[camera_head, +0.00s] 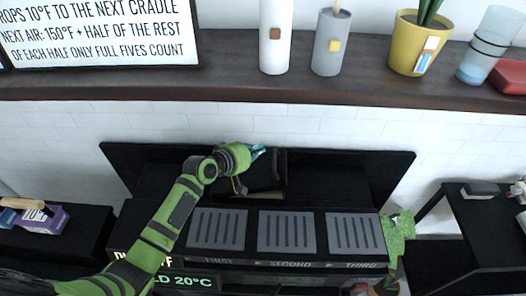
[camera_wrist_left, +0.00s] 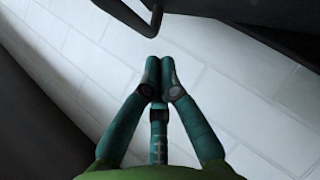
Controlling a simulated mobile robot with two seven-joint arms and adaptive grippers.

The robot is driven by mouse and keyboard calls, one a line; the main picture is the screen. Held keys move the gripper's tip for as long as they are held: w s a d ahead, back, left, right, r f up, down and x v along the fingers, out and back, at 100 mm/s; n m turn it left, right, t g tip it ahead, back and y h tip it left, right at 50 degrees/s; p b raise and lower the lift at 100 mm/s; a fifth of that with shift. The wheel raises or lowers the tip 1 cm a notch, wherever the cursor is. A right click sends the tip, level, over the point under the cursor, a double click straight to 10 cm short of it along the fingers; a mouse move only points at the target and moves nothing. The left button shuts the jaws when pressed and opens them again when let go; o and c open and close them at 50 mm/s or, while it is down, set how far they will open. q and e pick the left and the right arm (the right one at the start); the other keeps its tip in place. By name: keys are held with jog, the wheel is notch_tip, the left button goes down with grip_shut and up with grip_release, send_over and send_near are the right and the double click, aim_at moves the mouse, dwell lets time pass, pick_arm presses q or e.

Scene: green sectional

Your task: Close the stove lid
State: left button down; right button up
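The black stove has three grey grates (camera_head: 287,232) on top, with FIRST, SECOND and THIRD printed along its front edge. Its wide black lid (camera_head: 345,172) stands raised behind the grates, near the white brick wall. My left gripper (camera_head: 258,153) is at the upper middle of the lid; I cannot tell whether it touches it. In the left wrist view, the teal fingers (camera_wrist_left: 158,62) are together at their tips with nothing visible between them. A dark edge or bar (camera_wrist_left: 270,35) shows at the upper right there. My right gripper is not in view.
Above the stove, a dark shelf (camera_head: 230,90) holds a sign (camera_head: 100,35), a white cylinder (camera_head: 274,38), a grey cylinder (camera_head: 330,45) and a yellow pot (camera_head: 408,48). Dark side surfaces flank the stove. A purple box (camera_head: 45,218) is at left.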

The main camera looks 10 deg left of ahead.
pick_arm(q)
jog(key=shift+w+d+f, duration=0.1)
jog(key=shift+d+f, duration=0.4)
jog(key=shift+d, duration=0.25)
jog(key=shift+d+f, duration=0.1)
jog(key=shift+d, duration=0.05)
jog(key=shift+f, duration=0.1)
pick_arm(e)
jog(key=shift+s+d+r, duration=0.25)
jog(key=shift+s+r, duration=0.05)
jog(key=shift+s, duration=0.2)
